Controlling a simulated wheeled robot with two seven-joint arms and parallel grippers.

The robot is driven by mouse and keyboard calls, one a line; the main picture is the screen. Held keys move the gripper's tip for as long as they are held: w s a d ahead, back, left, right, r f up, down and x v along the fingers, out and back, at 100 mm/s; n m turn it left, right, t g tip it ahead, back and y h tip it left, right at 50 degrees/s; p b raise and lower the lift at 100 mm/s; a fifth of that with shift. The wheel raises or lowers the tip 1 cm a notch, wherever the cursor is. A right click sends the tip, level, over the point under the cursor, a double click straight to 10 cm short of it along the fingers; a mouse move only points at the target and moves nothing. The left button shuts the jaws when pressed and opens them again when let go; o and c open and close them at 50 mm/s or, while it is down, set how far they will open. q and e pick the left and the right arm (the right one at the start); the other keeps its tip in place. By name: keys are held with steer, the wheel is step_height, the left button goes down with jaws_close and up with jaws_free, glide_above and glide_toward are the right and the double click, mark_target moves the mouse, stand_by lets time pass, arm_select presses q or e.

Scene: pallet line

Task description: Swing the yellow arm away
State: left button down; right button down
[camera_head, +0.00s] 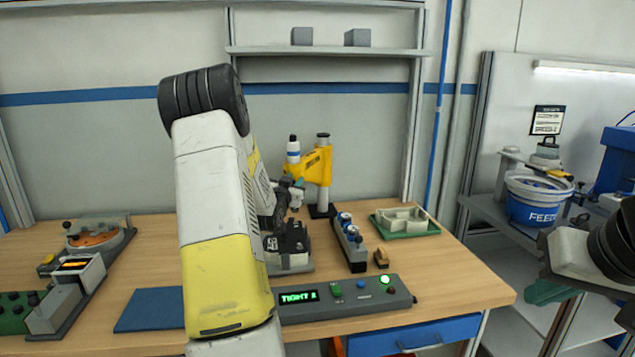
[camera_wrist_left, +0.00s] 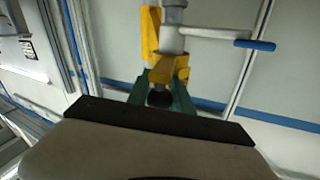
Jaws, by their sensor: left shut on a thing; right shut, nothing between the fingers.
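The yellow arm (camera_head: 318,163) stands on a post at the back of the workbench, with a white, blue and black spindle (camera_head: 293,153) at its left end. It also shows in the left wrist view (camera_wrist_left: 150,42). My left gripper (camera_head: 294,187) is just below the spindle. In the left wrist view its green fingers (camera_wrist_left: 159,92) are closed around a dark round knob (camera_wrist_left: 158,98) under the yellow part. My left forearm hides the middle of the bench. My right gripper (camera_head: 548,291) is at the right, off the bench, shut and empty.
A grey control box (camera_head: 345,298) with a green display reading "TIGHT 1" is at the bench front. A black block with blue-topped parts (camera_head: 348,243) and a green tray (camera_head: 405,222) stand to the right of the yellow arm. A blue FEED bucket (camera_head: 538,200) is at the right.

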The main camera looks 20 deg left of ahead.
stand_by(0.4)
arm_select(q)
steer(key=w+d+n+g+y, duration=0.3)
steer(key=w+d+n+y, duration=0.1)
steer(key=d, duration=0.6)
steer(key=w+d+n+g+y, duration=0.3)
steer(key=w+d+n+y, duration=0.1)
steer(key=d, duration=0.6)
steer(key=w+y, duration=0.1)
steer(key=y, duration=0.1)
steer(key=shift+d+y, duration=0.2)
steer(key=shift+y, duration=0.2)
steer(key=shift+w+d+r, duration=0.1)
steer(key=shift+w+r, duration=0.05)
steer(key=c, duration=1.1)
jaws_free()
steer(key=shift+w, duration=0.15)
steer(key=shift+c, duration=0.2)
